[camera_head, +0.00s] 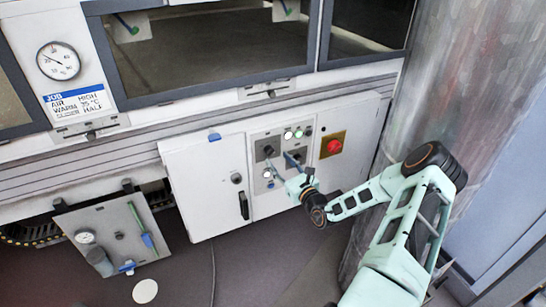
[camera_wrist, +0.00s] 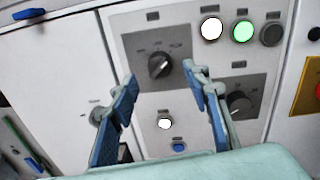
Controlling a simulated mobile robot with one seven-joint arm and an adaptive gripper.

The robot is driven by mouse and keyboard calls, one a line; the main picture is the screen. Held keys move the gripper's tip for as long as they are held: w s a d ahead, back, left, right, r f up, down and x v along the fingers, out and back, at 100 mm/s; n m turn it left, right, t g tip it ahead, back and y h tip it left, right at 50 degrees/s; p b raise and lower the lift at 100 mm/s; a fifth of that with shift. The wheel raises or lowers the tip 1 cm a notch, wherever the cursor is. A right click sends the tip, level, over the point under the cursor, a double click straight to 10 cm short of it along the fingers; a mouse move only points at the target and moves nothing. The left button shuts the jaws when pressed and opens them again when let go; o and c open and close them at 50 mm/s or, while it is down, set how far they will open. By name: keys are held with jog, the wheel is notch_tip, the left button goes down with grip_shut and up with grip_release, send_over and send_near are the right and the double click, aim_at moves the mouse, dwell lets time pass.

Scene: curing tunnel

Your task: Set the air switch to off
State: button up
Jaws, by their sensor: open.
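The control panel (camera_head: 254,138) on the white cabinet has two dark rotary knobs on grey plates. The upper-left knob (camera_wrist: 159,65) has its pointer tilted up to the right. The lower-right knob (camera_wrist: 239,103) is partly behind my right finger's side. Labels are too blurred to read, so I cannot tell which knob is the air switch. My gripper (camera_wrist: 160,73) is open and empty, its blue fingers on either side of the upper-left knob in the wrist view. Contact with it is not visible. In the head view the gripper is in front of the panel's lower right.
A white lamp (camera_wrist: 211,29) and a lit green lamp (camera_wrist: 243,31) sit above the knobs. A small white light (camera_wrist: 165,123) and a blue button (camera_wrist: 179,147) are below. A red button (camera_head: 334,146) is at right, a black handle (camera_head: 244,206) at lower left.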

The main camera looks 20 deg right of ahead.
aim_at(272, 154)
jog(key=w, duration=0.4)
jog(key=shift+w+a+b, duration=0.2)
jog(key=shift+w+b, duration=0.1)
jog(key=shift+w, duration=0.1)
jog(key=c, duration=1.2)
jog(key=shift+o, duration=0.2)
